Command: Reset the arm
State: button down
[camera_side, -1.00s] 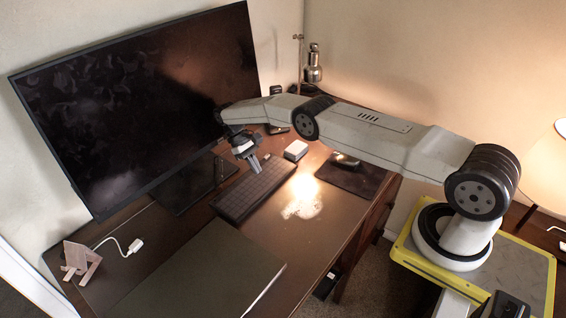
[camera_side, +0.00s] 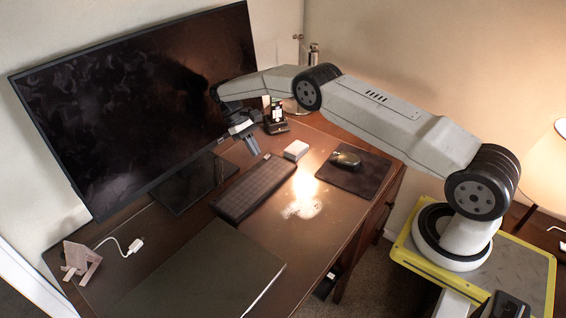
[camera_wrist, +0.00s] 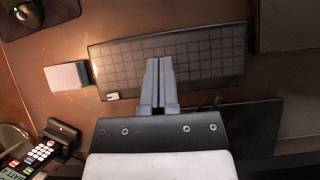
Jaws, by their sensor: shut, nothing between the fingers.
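My gripper (camera_side: 252,146) hangs above the desk, over the far end of the black keyboard (camera_side: 243,195) and in front of the monitor. Its fingers point down, are shut together and hold nothing. In the wrist view my gripper (camera_wrist: 160,62) shows its two fingers side by side, with the keyboard (camera_wrist: 200,58) below and beyond them. My arm stretches from its base at the right across the desk.
A monitor (camera_side: 130,105) stands at the back. A dark blotter (camera_side: 205,275), a wooden piece (camera_side: 80,260) and a lamp (camera_side: 548,160) are farther off.

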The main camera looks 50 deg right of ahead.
jog(key=shift+r, duration=0.15)
jog(key=s+a+r+t, duration=0.4)
jog(key=s+r+t, duration=0.2)
jog(key=s+r, duration=0.3)
jog(key=s+a+t, duration=0.1)
jog(key=s+t, duration=0.1)
jog(key=s, duration=0.6)
jog(key=s+a+r+t, duration=0.1)
jog(key=s, duration=0.7)
jog(key=shift+a+r+t, duration=0.3)
jog(key=shift+t, duration=0.1)
